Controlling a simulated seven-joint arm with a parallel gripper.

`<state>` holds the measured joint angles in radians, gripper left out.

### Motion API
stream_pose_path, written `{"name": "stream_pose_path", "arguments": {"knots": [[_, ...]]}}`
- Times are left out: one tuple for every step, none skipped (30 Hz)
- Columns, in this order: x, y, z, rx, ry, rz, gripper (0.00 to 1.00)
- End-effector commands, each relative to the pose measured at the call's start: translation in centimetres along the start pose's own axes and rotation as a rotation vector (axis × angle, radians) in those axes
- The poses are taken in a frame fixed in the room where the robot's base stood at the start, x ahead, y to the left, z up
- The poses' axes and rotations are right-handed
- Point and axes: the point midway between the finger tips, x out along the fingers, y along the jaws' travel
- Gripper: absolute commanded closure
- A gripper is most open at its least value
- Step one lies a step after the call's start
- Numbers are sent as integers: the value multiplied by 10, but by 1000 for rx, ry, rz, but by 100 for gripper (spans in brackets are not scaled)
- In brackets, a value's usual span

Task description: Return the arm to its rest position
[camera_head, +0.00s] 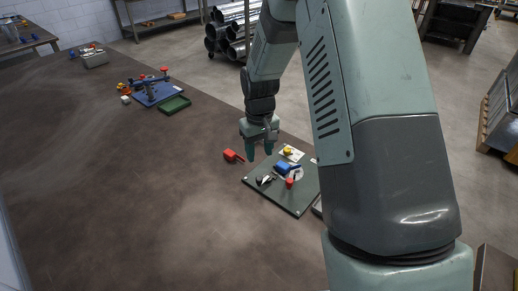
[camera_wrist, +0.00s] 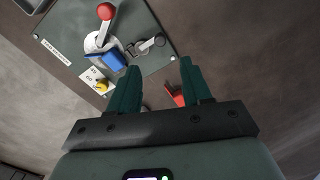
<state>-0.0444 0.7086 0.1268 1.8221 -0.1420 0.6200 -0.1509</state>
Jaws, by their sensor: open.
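My gripper (camera_head: 260,150) hangs above the brown table (camera_head: 120,190), just beyond the left edge of a green board (camera_head: 286,205). Its two green fingers are apart, and nothing shows between them that they hold. In the wrist view my gripper (camera_wrist: 160,85) is also open, with the fingers pointing toward the board. A red-handled item (camera_head: 233,156) lies on the table to the left of the gripper. It also shows in the wrist view (camera_wrist: 175,95), partly hidden behind the right finger. My arm hides the right part of the board.
The board carries a blue part (camera_head: 284,169), a red knob (camera_head: 289,183), a yellow item (camera_head: 287,151) and a dark lever piece. Farther back are a blue fixture board (camera_head: 152,95) and a green tray (camera_head: 175,106). The table's left and middle are clear.

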Motion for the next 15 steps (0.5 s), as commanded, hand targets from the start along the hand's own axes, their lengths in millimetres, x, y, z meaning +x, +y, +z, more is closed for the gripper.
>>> {"name": "stream_pose_path", "arguments": {"knots": [[0,0,0,0,0,0,51],[0,0,0,0,0,0,51],[0,0,0,0,0,0,51],[0,0,0,0,0,0,51],[-1,0,0,0,1,1,51],[-4,0,0,2,4,2,51],[-8,1,1,4,7,5,51],[-13,1,2,6,12,8,51],[-24,2,4,12,21,14,51],[-35,3,6,17,30,20,51],[-46,4,9,24,40,26,51],[-64,5,14,34,56,36,51],[-78,5,20,44,69,44,51],[-93,6,25,55,83,52,51],[-113,6,34,70,101,61,51]]}}
